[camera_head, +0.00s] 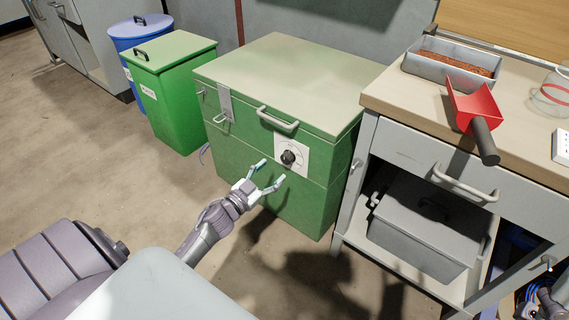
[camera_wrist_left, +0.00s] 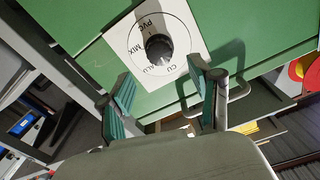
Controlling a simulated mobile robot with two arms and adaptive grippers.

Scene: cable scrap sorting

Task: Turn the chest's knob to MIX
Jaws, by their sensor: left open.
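The green chest (camera_head: 230,158) stands on the floor with its pale lid closed. Its black knob (camera_head: 288,157) sits on a white dial plate (camera_head: 304,160) on the front face. In the left wrist view the knob (camera_wrist_left: 158,47) is ringed by the labels PVC, MIX, CU and ALU. I cannot tell for sure which label the knob points at. My left gripper (camera_head: 270,172) is open and empty, just in front of the chest and below the knob. In the left wrist view its fingers (camera_wrist_left: 160,78) are apart, with the knob showing between and beyond them, not touched.
A green bin (camera_head: 178,105) and a blue bin (camera_head: 140,32) stand left of the chest. At right is a workbench (camera_head: 390,95) with a granule tray (camera_head: 425,72), a red scoop (camera_head: 473,103) and a grey box (camera_head: 425,230) below. The floor before the chest is open.

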